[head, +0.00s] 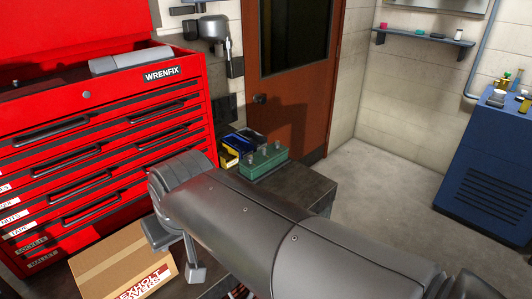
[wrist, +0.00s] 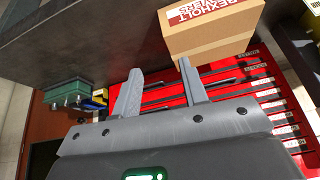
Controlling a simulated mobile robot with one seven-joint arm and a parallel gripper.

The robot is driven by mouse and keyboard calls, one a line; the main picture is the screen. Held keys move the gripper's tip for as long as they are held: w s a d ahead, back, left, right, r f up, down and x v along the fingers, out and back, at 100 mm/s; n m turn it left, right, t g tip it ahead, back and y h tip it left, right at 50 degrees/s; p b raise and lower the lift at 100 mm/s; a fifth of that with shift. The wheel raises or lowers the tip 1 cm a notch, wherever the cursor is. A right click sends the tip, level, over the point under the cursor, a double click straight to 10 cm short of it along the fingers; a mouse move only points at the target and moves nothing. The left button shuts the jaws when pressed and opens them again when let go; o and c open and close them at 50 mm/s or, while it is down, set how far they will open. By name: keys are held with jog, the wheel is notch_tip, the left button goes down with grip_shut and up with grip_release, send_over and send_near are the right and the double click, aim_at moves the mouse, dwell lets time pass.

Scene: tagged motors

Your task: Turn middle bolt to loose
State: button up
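A green block (head: 263,163) sits on the dark bench top beyond my arm in the head view, with grey bolts standing up from it. The bolts are small, and their turn state cannot be read. The green block also shows upside down at the left of the wrist view (wrist: 66,94), with the bolts pointing down in the picture. My gripper (wrist: 160,65) is open and empty, its two grey fingers apart. In the head view my gripper (head: 194,268) is left of and nearer than the block, near the cardboard box and well away from the bolts.
A cardboard box (head: 118,262) stands in front of the red tool chest (head: 95,160) at the left. Yellow and blue bins (head: 235,147) sit beside the green block. The dark bench (head: 305,182) has bare surface right of the block. A blue cabinet (head: 487,170) stands far right.

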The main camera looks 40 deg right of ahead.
jog(key=w+d+r+m, duration=0.1)
jog(key=w+d, duration=0.1)
jog(key=w, duration=0.1)
jog(key=w+d+r+m, duration=0.1)
jog(key=w+d+m, duration=0.1)
jog(key=w+d, duration=0.1)
jog(key=w+d+r+m+g, duration=0.1)
jog(key=w+d+r+m, duration=0.1)
jog(key=shift+w+d, duration=0.25)
jog(key=shift+w, duration=0.15)
jog(key=shift+c, duration=0.5)
jog(key=m+g+h, duration=0.4)
jog(key=m+g, duration=0.3)
jog(key=m, duration=1.1)
send_over(264, 149)
jog(key=w+a, duration=0.1)
jog(key=a, duration=0.1)
notch_tip(264, 149, down, 6)
jog(key=f, duration=0.6)
jog(key=d+f, duration=0.1)
jog(key=f, duration=0.2)
jog(key=shift+s, duration=0.1)
jog(key=shift+s+d+f, duration=0.1)
jog(key=shift+f, duration=0.3)
grip_shut()
